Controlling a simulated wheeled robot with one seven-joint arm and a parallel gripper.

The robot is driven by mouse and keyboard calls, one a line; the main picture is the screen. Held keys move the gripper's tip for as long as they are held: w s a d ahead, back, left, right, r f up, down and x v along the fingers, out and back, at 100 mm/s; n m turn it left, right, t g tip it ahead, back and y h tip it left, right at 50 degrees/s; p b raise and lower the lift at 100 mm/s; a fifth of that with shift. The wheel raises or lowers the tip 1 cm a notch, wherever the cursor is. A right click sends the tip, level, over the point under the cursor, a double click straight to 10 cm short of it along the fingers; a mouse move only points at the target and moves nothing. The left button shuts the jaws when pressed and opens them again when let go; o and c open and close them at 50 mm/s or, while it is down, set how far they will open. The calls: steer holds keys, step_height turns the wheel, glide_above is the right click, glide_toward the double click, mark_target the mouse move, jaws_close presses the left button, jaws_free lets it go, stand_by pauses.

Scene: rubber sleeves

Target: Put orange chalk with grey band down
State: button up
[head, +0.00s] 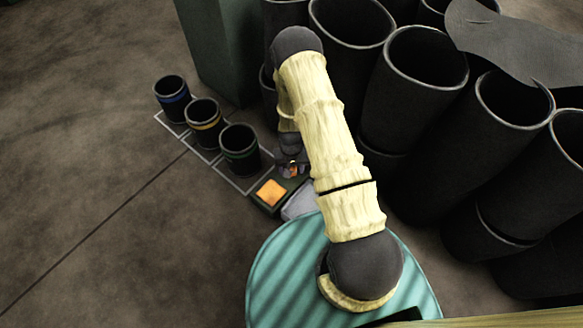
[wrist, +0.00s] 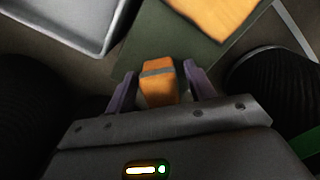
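The orange chalk with the grey band (wrist: 158,88) stands between the two fingers of my gripper (wrist: 160,76) in the wrist view. A narrow dark gap shows between the chalk and each finger, so my gripper looks open around it. In the head view the chalk is only a small orange spot (head: 293,169) between the fingers of my gripper (head: 290,172), partly hidden by my arm. I cannot tell what its lower end rests on.
An orange square (head: 271,192) lies on a dark green base (head: 263,208), beside a pale grey tray (head: 299,203). Three dark cups with blue (head: 172,98), yellow (head: 206,125) and green (head: 241,154) bands stand left. Large black sleeves (head: 412,90) crowd the right. The left floor is clear.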

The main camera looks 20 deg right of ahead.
steer(key=shift+r, duration=0.1)
step_height(320, 180, up, 12)
steer(key=p, duration=0.8)
steer(key=shift+r, duration=0.1)
stand_by(0.3)
steer(key=s+r+n+t, duration=0.1)
steer(key=s+r, duration=0.2)
steer(key=r, duration=1)
steer(key=s+r+t, duration=0.1)
steer(key=s+r, duration=0.1)
steer(key=r, duration=1.1)
steer(key=s+r+n, duration=0.1)
steer(key=s+r, duration=0.5)
steer(key=s, duration=0.2)
steer(key=shift+r+t, duration=0.3)
